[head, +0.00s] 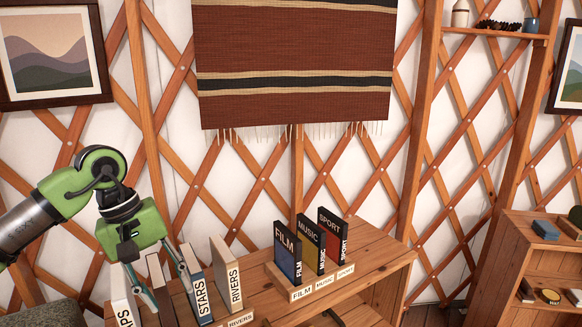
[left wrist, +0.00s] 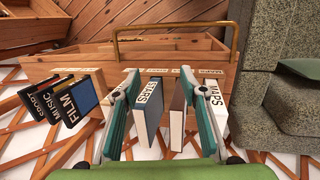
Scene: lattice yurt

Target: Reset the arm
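My left gripper (head: 172,295) hangs fingers down over the row of books at the left of the wooden shelf top. In the left wrist view its two fingers (left wrist: 164,100) are spread apart. The STARS book (head: 199,292) and a brown book (head: 158,282) show in the gap between them, with space around both. The STARS book (left wrist: 151,100) and the brown book (left wrist: 181,112) look untouched by the fingers. The MAPS book (head: 123,300) is left of the fingers in the head view, and the RIVERS book (head: 228,275) is to the right. My right gripper is not in view.
FILM (head: 288,252), MUSIC (head: 311,246) and SPORT (head: 333,238) books stand in a labelled rack on the shelf top (head: 375,255). Lattice walls and a hanging rug (head: 295,65) are behind. A grey seat (left wrist: 285,90) is beside the shelf in the wrist view.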

